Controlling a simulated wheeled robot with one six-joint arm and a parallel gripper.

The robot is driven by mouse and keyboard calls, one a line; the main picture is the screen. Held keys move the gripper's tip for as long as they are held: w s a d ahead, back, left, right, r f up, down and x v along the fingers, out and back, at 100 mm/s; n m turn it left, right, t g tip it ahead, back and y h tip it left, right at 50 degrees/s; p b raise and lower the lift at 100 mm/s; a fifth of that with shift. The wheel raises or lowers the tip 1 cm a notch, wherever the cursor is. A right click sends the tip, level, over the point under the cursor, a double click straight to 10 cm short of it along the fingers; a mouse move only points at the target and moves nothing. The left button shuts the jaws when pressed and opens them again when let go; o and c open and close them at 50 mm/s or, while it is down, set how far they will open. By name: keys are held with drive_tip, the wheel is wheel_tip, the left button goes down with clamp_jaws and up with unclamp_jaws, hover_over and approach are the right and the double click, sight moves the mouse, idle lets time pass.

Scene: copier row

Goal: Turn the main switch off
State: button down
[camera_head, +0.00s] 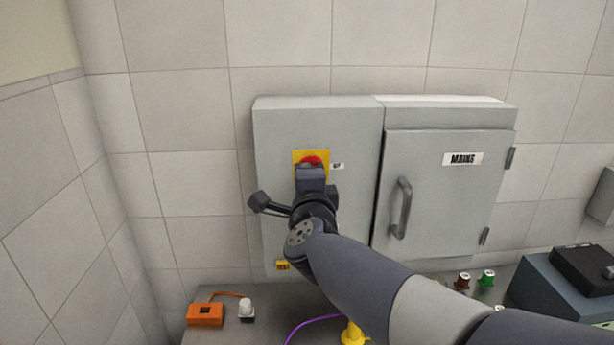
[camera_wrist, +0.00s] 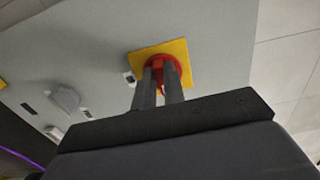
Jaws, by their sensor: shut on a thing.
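The main switch is a red rotary knob (camera_head: 312,160) on a yellow square plate (camera_head: 299,156), high on the left grey panel of the wall cabinet (camera_head: 275,150). In the wrist view the red knob (camera_wrist: 173,63) sits on its yellow plate (camera_wrist: 186,48). My gripper (camera_wrist: 160,75) has its two dark fingers closed on the knob's grip. In the head view my gripper (camera_head: 311,175) covers the lower part of the knob and plate. The fingers hide most of the grip, so I cannot tell its exact turn.
A closed door marked MAINS (camera_head: 440,185) with a grey handle (camera_head: 401,208) is right of the switch. Below on the bench are an orange box (camera_head: 205,315), a white-topped button (camera_head: 246,307), a yellow object (camera_head: 353,333) and a dark blue box (camera_head: 565,290).

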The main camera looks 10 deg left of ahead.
drive_tip(key=c, duration=1.5)
unclamp_jaws()
drive_tip(key=shift+s, duration=0.1)
drive_tip(key=v, duration=1)
drive_tip(key=shift+s+b, duration=0.3)
drive_tip(key=shift+w, duration=0.15)
drive_tip(key=x, duration=1)
drive_tip(key=shift+w+p, duration=0.25)
drive_tip(key=shift+p, duration=0.05)
